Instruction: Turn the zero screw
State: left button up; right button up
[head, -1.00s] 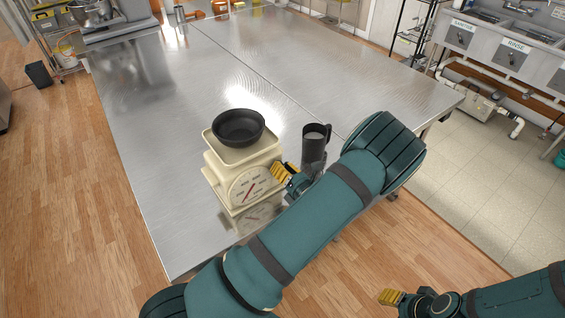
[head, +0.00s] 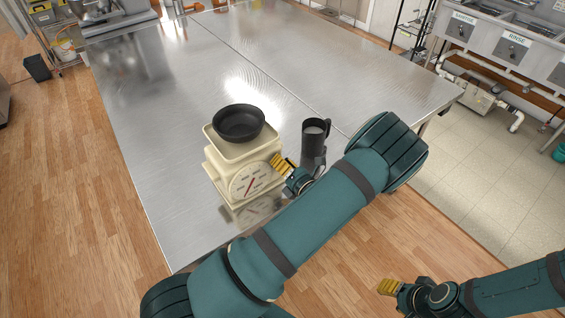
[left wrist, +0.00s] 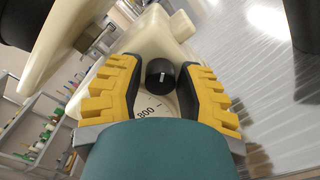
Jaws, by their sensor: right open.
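A cream kitchen scale (head: 230,165) with a round dial (head: 251,182) stands upright near the table's front edge, a black bowl (head: 239,122) on its top tray. The zero screw, a round black knob (left wrist: 161,73) with a white mark, shows in the left wrist view above the dial's 800 mark. My left gripper (head: 277,166) is at the scale's right side; the knob is hidden in the head view. In the left wrist view its yellow fingers (left wrist: 160,80) stand on either side of the knob, apparently with narrow gaps. My right gripper (head: 386,287) is open and empty, away from the table.
A dark mug (head: 313,143) with pale contents stands just beyond my left gripper, close to it. The steel table (head: 160,130) is mostly clear to the left and behind the scale. Sinks (head: 500,40) stand at the far right.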

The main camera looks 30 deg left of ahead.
pick_arm(q)
jog(key=shift+o, duration=1.2)
jog(key=v, duration=1.2)
jog(key=shift+f, duration=0.1)
dwell(0.4)
